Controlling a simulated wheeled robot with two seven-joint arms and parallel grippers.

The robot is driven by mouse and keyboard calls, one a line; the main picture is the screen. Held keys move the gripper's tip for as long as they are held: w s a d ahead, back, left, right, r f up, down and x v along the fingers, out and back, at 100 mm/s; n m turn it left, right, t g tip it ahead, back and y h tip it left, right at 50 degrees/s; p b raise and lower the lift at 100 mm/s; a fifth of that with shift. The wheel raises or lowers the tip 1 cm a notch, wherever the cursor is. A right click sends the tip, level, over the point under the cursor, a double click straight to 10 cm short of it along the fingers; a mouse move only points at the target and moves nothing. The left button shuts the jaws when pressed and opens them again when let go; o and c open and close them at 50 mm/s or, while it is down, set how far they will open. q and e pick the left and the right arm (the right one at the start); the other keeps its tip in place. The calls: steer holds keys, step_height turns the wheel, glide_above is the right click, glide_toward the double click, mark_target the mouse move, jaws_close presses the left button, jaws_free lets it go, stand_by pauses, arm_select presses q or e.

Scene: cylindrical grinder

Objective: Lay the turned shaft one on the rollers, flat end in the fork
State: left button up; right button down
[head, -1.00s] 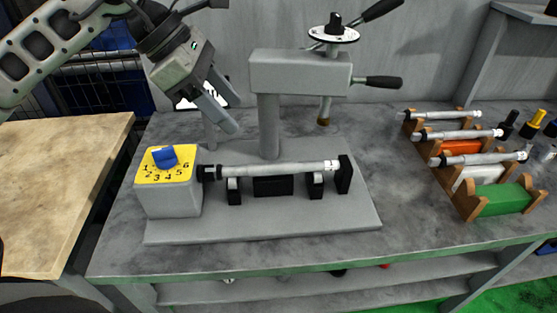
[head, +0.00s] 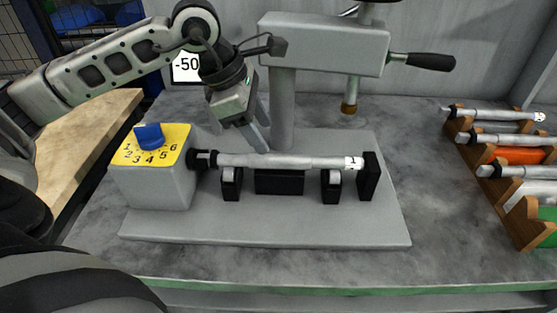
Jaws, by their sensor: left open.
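A grey turned shaft (head: 285,161) lies level across the black roller supports (head: 331,187) of the grinder. Its right end has a white band marked 1 and is close to the black end stop (head: 370,177). Its left end meets the black fork (head: 204,160) beside the dial box; the exact fit of the flat is too small to tell. My left gripper (head: 257,138) is open and empty, fingers pointing down just behind and above the left half of the shaft. My right gripper is not in view.
A grey box with a yellow dial and blue knob (head: 149,137) stands left on the grey base plate (head: 270,228). The grinder's post and head (head: 325,43) rise behind the shaft. A wooden rack (head: 490,185) with several shafts stands at right.

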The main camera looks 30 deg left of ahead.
mark_target(277, 155)
arm_select(q)
steer(key=shift+s+p+x, duration=0.1)
steer(key=shift+p+x, duration=0.15)
steer(key=shift+x, duration=1.55)
steer(key=shift+s+p+x, duration=0.15)
steer(key=shift+p+x, duration=0.05)
steer(key=shift+x, duration=1.6)
jaws_close()
steer(key=shift+w+r, duration=0.15)
steer(key=shift+r, duration=0.05)
